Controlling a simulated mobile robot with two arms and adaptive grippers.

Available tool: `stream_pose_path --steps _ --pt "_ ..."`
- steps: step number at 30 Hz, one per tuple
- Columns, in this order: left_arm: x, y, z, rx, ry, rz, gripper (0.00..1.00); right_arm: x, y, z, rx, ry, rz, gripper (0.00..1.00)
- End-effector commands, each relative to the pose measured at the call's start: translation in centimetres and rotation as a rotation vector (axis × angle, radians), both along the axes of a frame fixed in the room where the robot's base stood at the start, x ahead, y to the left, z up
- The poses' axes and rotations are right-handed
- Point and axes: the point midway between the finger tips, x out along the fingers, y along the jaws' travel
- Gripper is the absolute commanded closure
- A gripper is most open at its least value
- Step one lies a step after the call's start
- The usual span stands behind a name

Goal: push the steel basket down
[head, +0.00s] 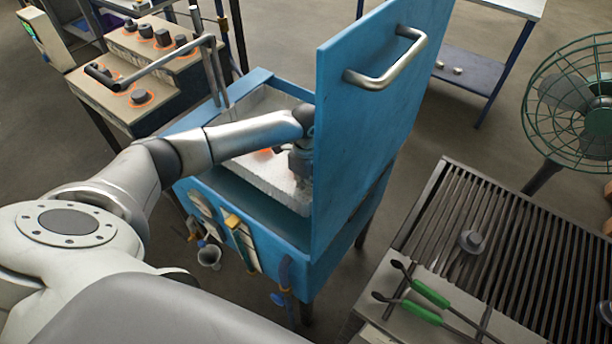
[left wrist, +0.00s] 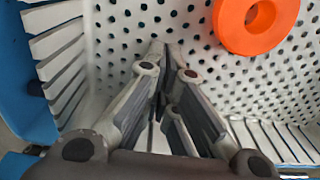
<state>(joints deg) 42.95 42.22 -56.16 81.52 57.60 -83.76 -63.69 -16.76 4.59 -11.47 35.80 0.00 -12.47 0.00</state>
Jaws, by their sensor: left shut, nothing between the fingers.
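The steel basket (head: 290,196) sits inside the blue tank (head: 228,188), its pale walls partly hidden by my left arm and the raised blue lid. In the left wrist view the basket (left wrist: 215,70) has a perforated floor and slatted sides. A glowing orange ring-shaped part (left wrist: 258,22) lies on its floor; a bit of orange (head: 265,152) also shows in the head view. My left gripper (head: 301,170) is inside the basket, pointing down, shut and empty. Its fingers (left wrist: 165,68) meet over the perforated floor; contact is unclear. My right gripper is out of view.
The upright blue lid (head: 375,110) with a metal handle (head: 388,62) stands close right of my left wrist. A bent metal bar (head: 160,65) rises at the tank's back left. A stepped block (head: 150,85) with hot parts, a slatted table (head: 480,235) and a green fan (head: 575,100) surround it.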

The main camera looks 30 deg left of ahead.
Motion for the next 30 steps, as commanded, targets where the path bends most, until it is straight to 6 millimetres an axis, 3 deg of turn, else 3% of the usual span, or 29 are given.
stream_pose_path --steps 14,20,30 --pt "0.0 0.0 -0.9 0.0 0.002 0.0 1.0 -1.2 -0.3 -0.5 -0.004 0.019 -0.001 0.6" --pt "-0.1 -0.1 -4.1 -0.001 0.004 0.0 1.0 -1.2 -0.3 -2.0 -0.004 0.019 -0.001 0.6" --pt "-0.2 -0.1 -12.5 -0.001 0.007 0.001 1.0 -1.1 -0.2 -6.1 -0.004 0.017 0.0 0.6"
